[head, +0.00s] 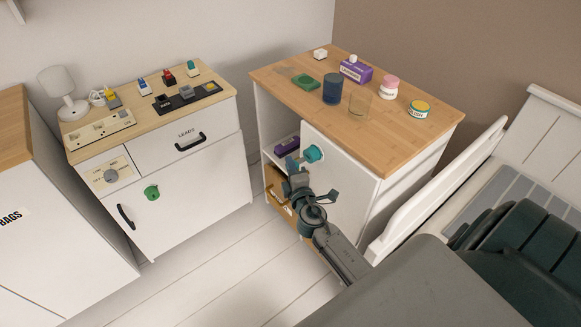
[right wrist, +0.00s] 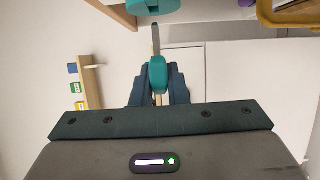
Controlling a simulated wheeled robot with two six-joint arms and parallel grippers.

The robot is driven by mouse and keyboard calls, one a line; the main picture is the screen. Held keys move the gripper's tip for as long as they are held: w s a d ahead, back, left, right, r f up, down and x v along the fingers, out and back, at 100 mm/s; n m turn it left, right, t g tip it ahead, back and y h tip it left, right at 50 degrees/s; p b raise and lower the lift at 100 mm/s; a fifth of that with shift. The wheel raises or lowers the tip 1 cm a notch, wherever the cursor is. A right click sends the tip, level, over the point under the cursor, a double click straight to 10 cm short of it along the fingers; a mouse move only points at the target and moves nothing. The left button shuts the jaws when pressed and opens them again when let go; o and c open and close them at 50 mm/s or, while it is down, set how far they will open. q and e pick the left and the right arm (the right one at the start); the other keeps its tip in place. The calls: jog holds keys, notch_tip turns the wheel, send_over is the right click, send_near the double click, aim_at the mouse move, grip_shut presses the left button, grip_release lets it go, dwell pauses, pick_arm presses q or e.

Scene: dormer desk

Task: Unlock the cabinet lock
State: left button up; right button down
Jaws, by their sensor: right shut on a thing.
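A teal round lock (head: 313,153) sits on the white door of the right cabinet (head: 340,180), near the door's upper left corner. It also shows at the top edge of the right wrist view (right wrist: 154,6), partly cut off. My right gripper (head: 293,170) is beside the lock, just left of and below it. It is shut on a key with a teal head (right wrist: 158,74); the grey shaft points toward the lock. The shaft tip appears close to the lock; I cannot tell whether it touches. My left gripper is not in view.
The right cabinet's open side holds a purple box (head: 287,146) and an orange-brown bin (head: 273,180). Cups and jars stand on its wooden top (head: 300,62). A bed frame (head: 440,190) stands close on the right.

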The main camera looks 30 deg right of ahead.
aim_at(300, 161)
pick_arm(q)
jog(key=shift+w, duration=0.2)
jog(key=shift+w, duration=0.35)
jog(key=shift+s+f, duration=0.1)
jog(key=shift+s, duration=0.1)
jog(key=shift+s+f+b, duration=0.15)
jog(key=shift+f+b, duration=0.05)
jog(key=shift+b, duration=0.1)
dwell(0.5)
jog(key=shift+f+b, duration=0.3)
jog(key=shift+b, duration=0.05)
pick_arm(e)
jog(key=shift+w+d, duration=0.15)
jog(key=shift+d, duration=1.7)
